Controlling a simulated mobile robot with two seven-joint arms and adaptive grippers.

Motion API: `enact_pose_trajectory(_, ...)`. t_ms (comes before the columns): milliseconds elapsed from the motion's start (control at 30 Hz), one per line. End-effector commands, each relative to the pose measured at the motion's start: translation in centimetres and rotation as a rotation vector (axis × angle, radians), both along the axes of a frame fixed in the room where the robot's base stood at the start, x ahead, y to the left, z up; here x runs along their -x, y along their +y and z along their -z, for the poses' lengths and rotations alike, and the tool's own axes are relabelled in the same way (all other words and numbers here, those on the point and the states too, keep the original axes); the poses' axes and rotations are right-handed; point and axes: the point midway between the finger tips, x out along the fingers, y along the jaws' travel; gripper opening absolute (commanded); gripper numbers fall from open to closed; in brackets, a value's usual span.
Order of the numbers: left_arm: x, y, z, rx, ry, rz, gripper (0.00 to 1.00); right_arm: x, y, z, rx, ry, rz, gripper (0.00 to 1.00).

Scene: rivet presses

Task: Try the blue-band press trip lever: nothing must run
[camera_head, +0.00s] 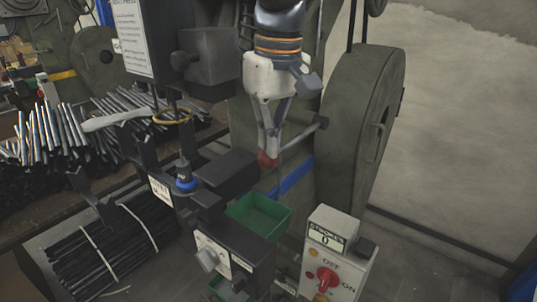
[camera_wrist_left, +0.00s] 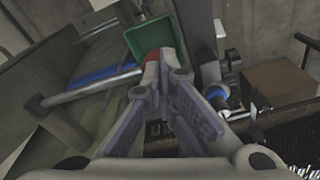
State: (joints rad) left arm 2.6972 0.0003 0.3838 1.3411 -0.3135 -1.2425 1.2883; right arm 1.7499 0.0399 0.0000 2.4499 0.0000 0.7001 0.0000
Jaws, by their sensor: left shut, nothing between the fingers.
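The blue-band press (camera_head: 292,177) stands at centre, with a blue stripe on its body. Its trip lever (camera_head: 305,135) is a grey rod ending in a red knob (camera_head: 267,161); the rod also shows in the left wrist view (camera_wrist_left: 90,88). My left gripper (camera_head: 268,150) points down, shut and empty, its fingertips at the knob and partly covering it. I cannot tell whether they touch it. The control box (camera_head: 345,236) has a strokes counter (camera_head: 326,240) reading 0 and a red switch (camera_head: 327,278) marked OFF and ON; its setting is unclear. My right gripper is out of view.
A green bin (camera_head: 258,218) sits below the knob. A large flywheel (camera_head: 365,125) stands to the right of the lever. Bundled dark rods (camera_head: 95,255) lie at lower left, and loose rods (camera_head: 50,135) are piled behind. The floor at right is mostly clear.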

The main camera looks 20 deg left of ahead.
Motion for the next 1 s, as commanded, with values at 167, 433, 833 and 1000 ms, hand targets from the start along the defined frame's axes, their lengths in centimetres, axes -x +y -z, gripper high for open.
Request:
enact_pose_trajectory(167, 0.0, 0.0, 0.5, 0.000, 0.001, 0.000, 0.00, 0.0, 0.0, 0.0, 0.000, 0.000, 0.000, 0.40)
enact_pose_trajectory(433, 0.0, 0.0, 0.6, -0.001, 0.002, 0.000, 0.00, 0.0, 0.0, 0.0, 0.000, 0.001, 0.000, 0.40)
enact_pose_trajectory(833, 0.0, 0.0, 4.8, -0.001, 0.004, 0.001, 0.00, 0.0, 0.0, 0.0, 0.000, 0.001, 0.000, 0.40)
enact_pose_trajectory(1000, 0.0, 0.0, 5.0, -0.001, 0.003, 0.001, 0.00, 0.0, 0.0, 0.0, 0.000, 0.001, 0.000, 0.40)
